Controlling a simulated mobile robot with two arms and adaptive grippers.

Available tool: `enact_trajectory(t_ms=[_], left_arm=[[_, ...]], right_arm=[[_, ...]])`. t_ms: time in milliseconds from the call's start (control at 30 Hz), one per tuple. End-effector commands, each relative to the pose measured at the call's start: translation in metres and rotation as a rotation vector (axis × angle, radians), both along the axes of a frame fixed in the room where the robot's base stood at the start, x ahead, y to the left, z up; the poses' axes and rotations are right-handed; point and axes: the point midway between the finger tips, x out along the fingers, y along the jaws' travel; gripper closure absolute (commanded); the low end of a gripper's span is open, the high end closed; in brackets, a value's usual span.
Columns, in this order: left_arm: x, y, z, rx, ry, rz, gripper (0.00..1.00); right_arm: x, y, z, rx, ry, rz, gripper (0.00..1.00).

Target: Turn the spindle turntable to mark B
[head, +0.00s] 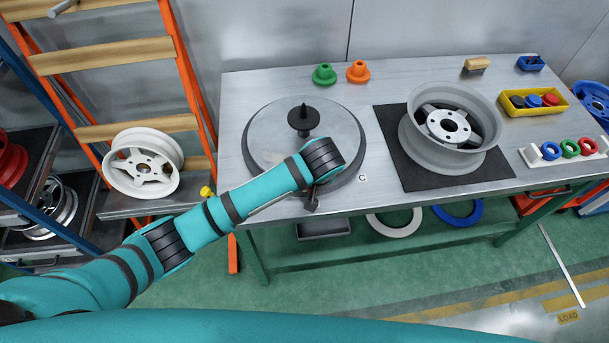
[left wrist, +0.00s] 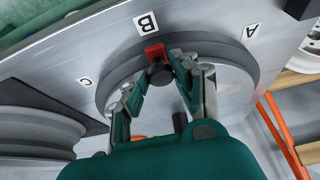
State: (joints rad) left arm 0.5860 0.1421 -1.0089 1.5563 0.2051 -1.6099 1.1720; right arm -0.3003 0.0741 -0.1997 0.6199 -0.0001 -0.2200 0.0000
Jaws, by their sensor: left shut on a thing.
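The round grey spindle turntable (head: 270,150) sits on the left of the bench, with a black spindle (head: 302,121) upright at its middle. In the left wrist view, the red pointer (left wrist: 155,52) at the turntable's rim points close to mark B (left wrist: 147,23); I cannot tell if they line up exactly. Mark C (left wrist: 85,81) and mark A (left wrist: 250,31) lie on either side. Mark C also shows in the head view (head: 362,178). My left gripper (left wrist: 165,80) is shut on the black knob (left wrist: 160,73) by the pointer. In the head view my forearm hides part of the rim.
A grey wheel (head: 420,135) lies on a black mat (head: 400,180) to the right. Green (head: 324,75) and orange (head: 358,72) cones stand behind the turntable. A yellow bin (head: 512,108) and a ring holder (head: 535,157) are farther right. A wheel rack (head: 190,118) stands left.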

Motion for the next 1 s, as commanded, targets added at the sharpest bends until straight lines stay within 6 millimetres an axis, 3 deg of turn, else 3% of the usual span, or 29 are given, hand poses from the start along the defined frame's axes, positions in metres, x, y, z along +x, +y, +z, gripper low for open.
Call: enact_trajectory(t_ms=[467, 500, 667, 1000], left_arm=[[0.0035, -0.0021, 0.0021, 0.0, -0.008, 0.019, 1.0], [0.0036, -0.002, 0.0021, 0.0, -0.009, 0.019, 0.69], [0.0028, -0.0022, 0.0015, 0.0, -0.006, 0.018, 0.49], [0.0005, -0.0034, 0.0046, -0.002, -0.004, 0.016, 0.49]], right_arm=[[0.0002, -0.0024, 0.0017, -0.003, -0.001, 0.002, 0.6], [0.0001, -0.0031, 0.0018, -0.004, 0.0, 0.002, 0.6], [0.0002, -0.0058, 0.0018, -0.007, -0.001, 0.002, 0.6], [0.0007, -0.007, 0.0017, -0.008, -0.001, 0.003, 0.6]])
